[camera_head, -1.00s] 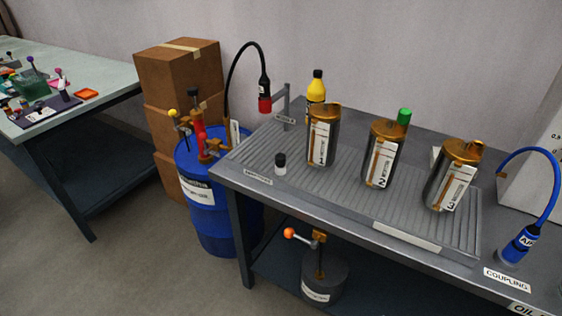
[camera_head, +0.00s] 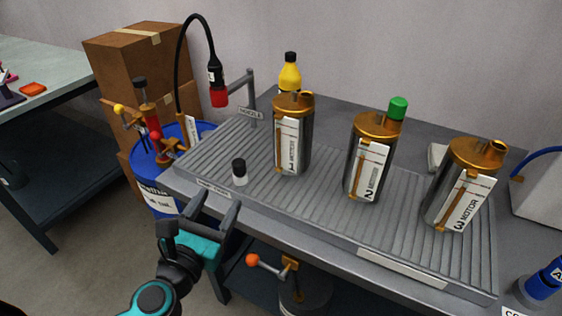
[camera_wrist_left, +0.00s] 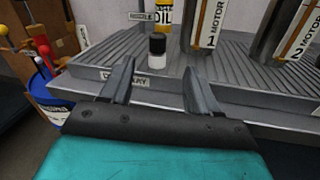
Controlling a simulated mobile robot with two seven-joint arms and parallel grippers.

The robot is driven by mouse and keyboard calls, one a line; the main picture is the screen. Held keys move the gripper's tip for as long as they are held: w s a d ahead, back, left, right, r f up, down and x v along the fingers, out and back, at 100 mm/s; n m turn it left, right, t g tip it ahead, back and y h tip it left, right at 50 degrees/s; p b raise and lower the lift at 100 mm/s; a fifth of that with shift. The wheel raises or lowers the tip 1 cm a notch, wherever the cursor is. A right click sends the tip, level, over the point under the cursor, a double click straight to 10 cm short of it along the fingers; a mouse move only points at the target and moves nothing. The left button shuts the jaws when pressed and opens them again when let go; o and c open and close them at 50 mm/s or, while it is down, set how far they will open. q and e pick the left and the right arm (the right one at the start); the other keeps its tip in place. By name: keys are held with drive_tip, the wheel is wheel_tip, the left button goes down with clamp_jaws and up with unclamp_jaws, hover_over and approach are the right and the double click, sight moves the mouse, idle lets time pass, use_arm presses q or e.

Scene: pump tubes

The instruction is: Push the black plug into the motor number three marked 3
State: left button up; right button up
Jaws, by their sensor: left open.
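A small plug with a black top and a white lower part (camera_head: 239,172) stands upright on the ribbed tray near its front left. Motor 3 (camera_head: 467,185), a dark cylinder with a copper top and an open port, stands at the tray's right end. Motor 2 (camera_head: 370,158), with a green cap (camera_head: 397,108), and motor 1 (camera_head: 292,136) stand to its left. My left gripper (camera_head: 214,207) is open and empty, in front of the tray's front edge and short of the plug. In the left wrist view the plug (camera_wrist_left: 157,48) shows beyond the open fingers (camera_wrist_left: 158,88). My right gripper is not in view.
A yellow bottle (camera_head: 290,74) stands behind motor 1. A black hose nozzle with a red tip (camera_head: 217,82) hangs by a bracket at the back left. A blue drum (camera_head: 158,200) stands left of the bench. A blue coupling (camera_head: 543,281) is at the far right.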

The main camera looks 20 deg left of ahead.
sight(241, 159)
use_arm(q)
drive_tip(key=shift+n, duration=0.9)
drive_tip(key=w, duration=0.2)
drive_tip(key=w+p, duration=0.1)
drive_tip(key=w, duration=0.2)
drive_tip(key=w+a+p, duration=0.1)
drive_tip(key=w, duration=0.2)
drive_tip(key=shift+w, duration=0.25)
drive_tip(key=shift+w+a+r, duration=0.1)
drive_tip(key=shift+w+a, duration=0.05)
drive_tip(key=shift+w, duration=0.75)
drive_tip(key=shift+w+a+r, duration=0.1)
drive_tip(key=shift+w+a, duration=0.1)
drive_tip(key=shift+w, duration=0.65)
drive_tip(key=shift+w+a+r, duration=0.1)
drive_tip(key=shift+w+a, duration=0.05)
drive_tip(key=shift+w, duration=0.75)
drive_tip(key=shift+c, duration=0.3)
drive_tip(key=c, duration=1)
